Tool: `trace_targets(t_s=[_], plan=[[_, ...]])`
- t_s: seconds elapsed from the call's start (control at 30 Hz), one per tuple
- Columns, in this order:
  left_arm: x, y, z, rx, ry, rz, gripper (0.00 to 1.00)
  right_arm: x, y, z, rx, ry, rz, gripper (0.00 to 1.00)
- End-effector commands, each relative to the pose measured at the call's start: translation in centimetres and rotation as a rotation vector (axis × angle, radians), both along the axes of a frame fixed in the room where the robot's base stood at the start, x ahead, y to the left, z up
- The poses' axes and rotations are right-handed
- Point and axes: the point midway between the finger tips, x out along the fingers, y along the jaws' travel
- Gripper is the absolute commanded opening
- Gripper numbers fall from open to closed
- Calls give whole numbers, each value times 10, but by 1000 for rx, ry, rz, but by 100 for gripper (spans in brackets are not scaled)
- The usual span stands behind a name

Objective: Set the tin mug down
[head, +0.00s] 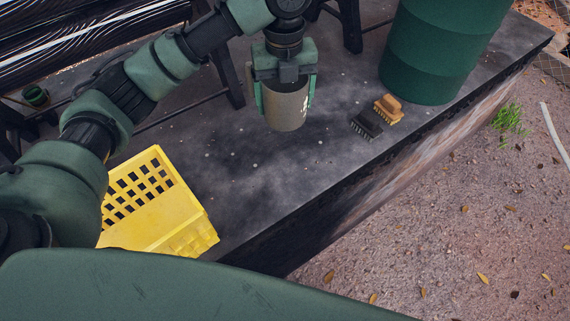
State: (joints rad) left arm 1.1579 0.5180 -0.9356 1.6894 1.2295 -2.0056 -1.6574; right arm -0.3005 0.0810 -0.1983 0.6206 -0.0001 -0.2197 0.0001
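The tin mug (287,109) is a grey-tan cylinder in the head view, above the dark worktop (255,185). My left gripper (285,90) comes down over it from above, with a green finger on each side of the mug. The fingers appear closed against its sides. I cannot tell whether the mug's base touches the worktop or hangs a little above it. The mug's top is hidden by the gripper. My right gripper is not in view.
A yellow crate (165,215) stands at the worktop's left front. Two brushes, one dark (367,125) and one orange-brown (388,108), lie right of the mug. A large green barrel (435,50) stands behind them. The worktop between crate and brushes is clear.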

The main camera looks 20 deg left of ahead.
Motion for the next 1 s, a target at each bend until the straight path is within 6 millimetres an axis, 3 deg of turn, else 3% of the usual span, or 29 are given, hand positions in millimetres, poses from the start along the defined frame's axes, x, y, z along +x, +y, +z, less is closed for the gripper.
trace_targets(t_s=[0.17, 0.53, 1.0], plan=[[-1, 0, -34, 0, 8, -15, 33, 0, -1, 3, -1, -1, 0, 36], [-1, 0, -130, 1, 6, -12, 33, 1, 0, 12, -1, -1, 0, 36], [-1, 0, -182, 1, 5, -12, 33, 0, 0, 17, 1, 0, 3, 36]])
